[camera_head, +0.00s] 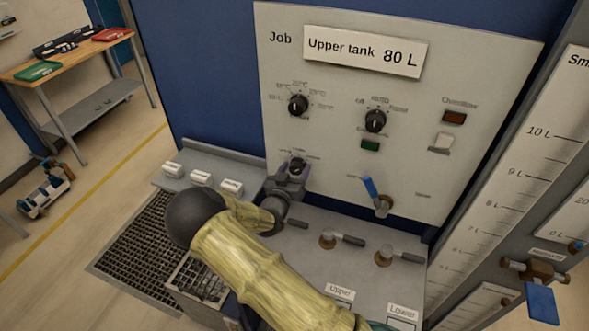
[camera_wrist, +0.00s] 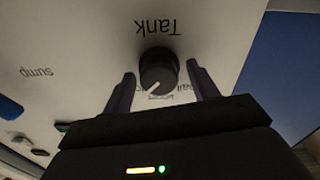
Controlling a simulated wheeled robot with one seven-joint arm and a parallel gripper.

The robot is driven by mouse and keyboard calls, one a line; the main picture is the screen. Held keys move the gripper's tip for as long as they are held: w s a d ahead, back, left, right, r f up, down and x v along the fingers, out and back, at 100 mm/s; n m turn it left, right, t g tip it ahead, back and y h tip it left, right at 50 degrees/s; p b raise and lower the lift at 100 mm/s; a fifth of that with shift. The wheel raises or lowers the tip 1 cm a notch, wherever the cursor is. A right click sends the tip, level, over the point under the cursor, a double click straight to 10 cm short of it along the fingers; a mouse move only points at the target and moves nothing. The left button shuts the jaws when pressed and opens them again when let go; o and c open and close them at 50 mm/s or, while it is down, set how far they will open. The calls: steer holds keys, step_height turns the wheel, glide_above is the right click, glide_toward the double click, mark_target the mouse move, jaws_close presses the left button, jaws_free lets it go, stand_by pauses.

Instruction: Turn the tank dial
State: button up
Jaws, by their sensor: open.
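The tank dial (camera_wrist: 158,66) is a black round knob with a white pointer line, under the word "Tank", which appears upside down in the wrist view. My gripper (camera_wrist: 161,76) is open, with one purple finger on each side of the dial. Gaps show between the fingers and the knob, so they look apart from it. In the head view my gripper (camera_head: 291,171) is at the lower left of the white panel, at the lower-left dial (camera_head: 297,164). The fingers and arm partly hide that dial and its labels.
A sign (camera_head: 365,51) reads "Upper tank 80 L". Several valve levers sit on the grey ledge below, close to my arm.

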steer(key=shift+c, duration=0.2)
steer(key=c, duration=0.9)
steer(key=shift+c, duration=0.2)
steer(key=shift+n+b, duration=0.35)
steer(key=shift+n, duration=0.05)
steer(key=n+b, duration=0.2)
steer(key=n, duration=0.1)
steer(key=shift+a+f, duration=0.1)
steer(key=n+b, duration=0.1)
steer(key=n, duration=0.4)
